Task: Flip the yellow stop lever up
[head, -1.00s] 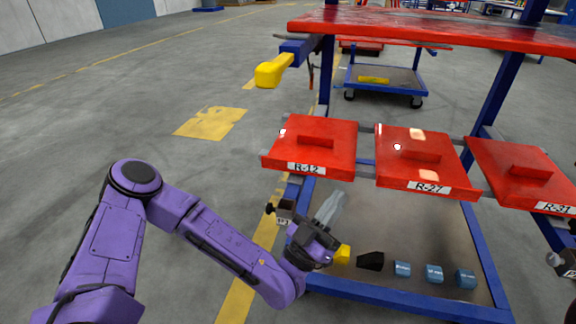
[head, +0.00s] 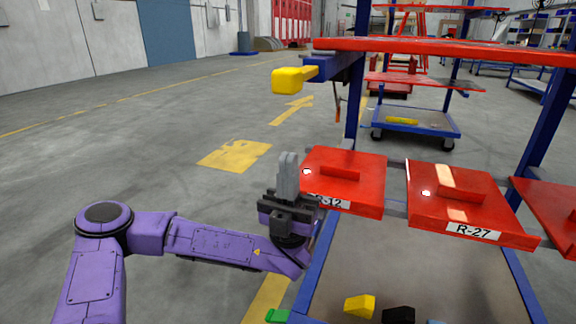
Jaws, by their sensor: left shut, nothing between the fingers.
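The yellow stop lever (head: 288,80) sticks out to the left from a blue bracket at the top left of the rack, under the red top shelf. It lies roughly level. My left gripper (head: 288,156) is shut and empty, fingers pointing up. It is below the lever in the picture, in front of the left edge of the red R-12 panel (head: 343,168), apart from the lever. My right gripper does not show.
The blue rack (head: 357,95) carries a red top shelf (head: 450,50) and red panels, including R-27 (head: 470,190). Yellow and black blocks lie on its lower tray, with a green piece (head: 278,315) near the tray's left corner. The floor left of the rack is clear.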

